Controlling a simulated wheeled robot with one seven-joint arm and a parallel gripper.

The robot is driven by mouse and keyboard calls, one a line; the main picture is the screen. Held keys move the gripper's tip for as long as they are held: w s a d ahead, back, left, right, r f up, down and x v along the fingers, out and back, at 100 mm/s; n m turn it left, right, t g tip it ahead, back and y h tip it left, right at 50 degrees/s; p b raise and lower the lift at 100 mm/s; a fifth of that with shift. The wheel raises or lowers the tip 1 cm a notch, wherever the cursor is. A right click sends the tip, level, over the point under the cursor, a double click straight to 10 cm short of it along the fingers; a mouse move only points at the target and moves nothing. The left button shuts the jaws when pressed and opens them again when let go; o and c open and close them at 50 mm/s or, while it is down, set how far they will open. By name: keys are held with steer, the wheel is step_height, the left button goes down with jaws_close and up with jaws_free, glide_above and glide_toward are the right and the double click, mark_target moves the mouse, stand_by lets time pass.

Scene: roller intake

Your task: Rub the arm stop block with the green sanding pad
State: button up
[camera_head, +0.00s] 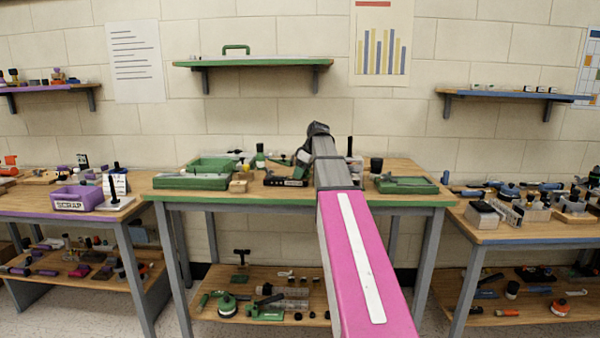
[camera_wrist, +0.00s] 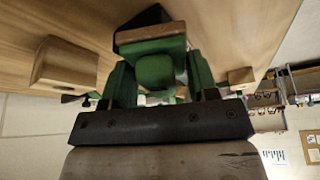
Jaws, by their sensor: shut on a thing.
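My gripper (camera_wrist: 160,66) is shut on the green sanding pad (camera_wrist: 154,72) in the wrist view. The pad's rounded green part sits between the fingers, and its dark face (camera_wrist: 148,26) is at the top of that view, close to the wooden bench top. I cannot tell whether it touches anything. In the head view my arm hides most of the gripper and pad. A black labelled piece (camera_head: 285,181) lies on the bench left of my arm. A pale wooden block (camera_wrist: 66,66) shows left of the gripper in the wrist view. I cannot tell which piece is the arm stop block.
The green-edged bench (camera_head: 290,198) carries a green tray (camera_head: 192,182) at left, another green tray (camera_head: 406,185) at right, a small wooden block (camera_head: 238,186) and a dark cup (camera_head: 376,165). A green shelf (camera_head: 252,63) hangs above. A purple scrap bin (camera_head: 78,198) stands left.

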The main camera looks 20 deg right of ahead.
steer(key=shift+s+d+f, duration=0.1)
steer(key=shift+s+d, duration=0.4)
steer(key=shift+d, duration=0.05)
steer(key=shift+w+a, duration=0.1)
steer(key=shift+w+a, duration=0.65)
steer(key=shift+a, duration=0.1)
steer(key=shift+w+a, duration=0.65)
steer(key=shift+a, duration=0.2)
